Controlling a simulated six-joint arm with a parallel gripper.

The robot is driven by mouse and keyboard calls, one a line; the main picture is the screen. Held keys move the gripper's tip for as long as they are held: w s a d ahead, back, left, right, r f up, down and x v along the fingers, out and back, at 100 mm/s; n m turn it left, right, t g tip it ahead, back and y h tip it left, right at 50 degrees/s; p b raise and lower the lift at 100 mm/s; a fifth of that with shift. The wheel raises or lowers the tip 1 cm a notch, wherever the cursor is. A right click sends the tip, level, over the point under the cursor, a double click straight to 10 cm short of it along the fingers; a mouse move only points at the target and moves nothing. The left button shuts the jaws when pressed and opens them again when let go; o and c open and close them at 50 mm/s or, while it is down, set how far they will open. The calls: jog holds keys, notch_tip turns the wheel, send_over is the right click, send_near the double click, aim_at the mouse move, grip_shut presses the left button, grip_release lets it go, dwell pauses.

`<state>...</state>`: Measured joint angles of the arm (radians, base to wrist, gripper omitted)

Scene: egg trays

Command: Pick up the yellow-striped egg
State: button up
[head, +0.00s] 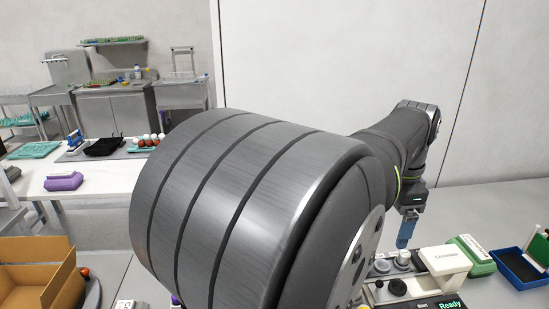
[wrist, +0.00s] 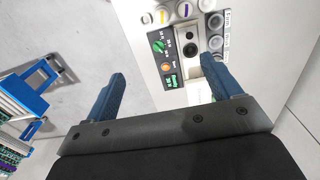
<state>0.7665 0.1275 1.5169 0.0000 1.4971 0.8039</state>
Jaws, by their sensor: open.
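In the wrist view, a pale egg with what looks like a yellow stripe (wrist: 163,16) sits at the top edge, in a row on a light device. A purple-striped egg (wrist: 185,10) is to its right and another pale egg (wrist: 147,18) to its left. My gripper (wrist: 163,68) has its two blue fingers wide apart with nothing held between them. The egg lies beyond the fingertips, apart from them. In the head view, my gripper (head: 404,244) points down above the device at the right; I cannot make out the yellow-striped egg there.
The device's dark panel (wrist: 164,62) lies between the fingers. In the head view, a green carton (head: 480,262) and a blue tray (head: 520,268) stand right of the device. An open cardboard box (head: 30,285) is at lower left. My arm hides the middle.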

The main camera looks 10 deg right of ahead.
jog(key=shift+c, duration=1.4)
jog(key=n, duration=0.2)
send_over(365, 308)
notch_tip(365, 308, down, 25)
jog(key=shift+w+a+f, duration=0.1)
jog(key=shift+a+f, duration=0.05)
jog(key=shift+f, duration=2.9)
jog(key=shift+c, duration=0.3)
jog(key=c, duration=0.7)
